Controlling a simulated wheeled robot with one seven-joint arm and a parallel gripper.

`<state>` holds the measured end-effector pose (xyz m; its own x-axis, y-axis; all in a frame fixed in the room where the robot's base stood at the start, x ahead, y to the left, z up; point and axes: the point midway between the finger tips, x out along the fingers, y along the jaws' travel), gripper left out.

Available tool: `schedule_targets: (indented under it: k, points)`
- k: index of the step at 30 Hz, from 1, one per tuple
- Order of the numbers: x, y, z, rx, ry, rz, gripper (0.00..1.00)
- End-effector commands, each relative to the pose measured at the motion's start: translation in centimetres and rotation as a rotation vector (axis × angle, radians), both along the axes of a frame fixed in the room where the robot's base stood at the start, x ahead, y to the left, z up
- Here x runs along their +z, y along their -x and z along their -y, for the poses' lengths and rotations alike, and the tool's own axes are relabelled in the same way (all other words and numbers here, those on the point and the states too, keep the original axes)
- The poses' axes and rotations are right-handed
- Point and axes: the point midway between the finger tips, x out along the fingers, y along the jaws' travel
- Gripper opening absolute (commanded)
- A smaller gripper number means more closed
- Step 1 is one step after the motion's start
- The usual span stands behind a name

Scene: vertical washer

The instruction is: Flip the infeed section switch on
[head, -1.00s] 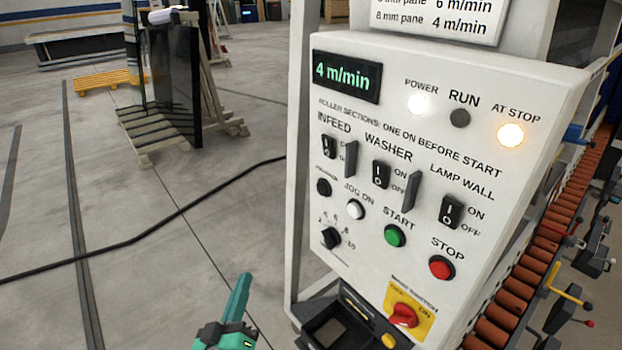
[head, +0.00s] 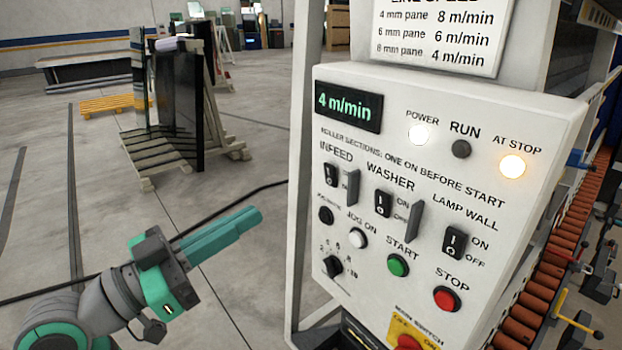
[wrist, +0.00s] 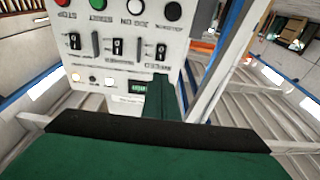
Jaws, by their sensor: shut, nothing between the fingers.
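The infeed switch (head: 332,174) is a small black rocker marked I and O, under the INFEED label at the upper left of the white control panel (head: 400,130). I cannot tell which side is pressed in. In the wrist view the panel is upside down, and the infeed switch (wrist: 161,52) is the rightmost rocker. My gripper (head: 257,217) has teal fingers, shut and empty. In the head view it is left of the panel and lower than the switch, pointing right, apart from the panel. A green finger (wrist: 160,100) also shows in the wrist view beside the speed display.
The washer switch (head: 383,203) and lamp wall switch (head: 454,243) are to the right, with raised dividers (head: 415,221) between switches. Below are a black knob (head: 333,266), green start button (head: 397,265) and red stop button (head: 446,299). Open floor lies left of the panel.

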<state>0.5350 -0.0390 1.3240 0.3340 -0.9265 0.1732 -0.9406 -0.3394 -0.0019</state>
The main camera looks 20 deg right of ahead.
Motion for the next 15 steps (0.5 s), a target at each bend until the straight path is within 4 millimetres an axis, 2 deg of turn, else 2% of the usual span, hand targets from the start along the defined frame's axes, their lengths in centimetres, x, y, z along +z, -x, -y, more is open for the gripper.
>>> schedule_targets:
  k: [10,15]
  points:
    - [0.0,-0.1,0.1,0.000,0.000,-0.001,0.00]
    - [0.2,-0.5,1.5,-0.001,0.000,-0.002,0.00]
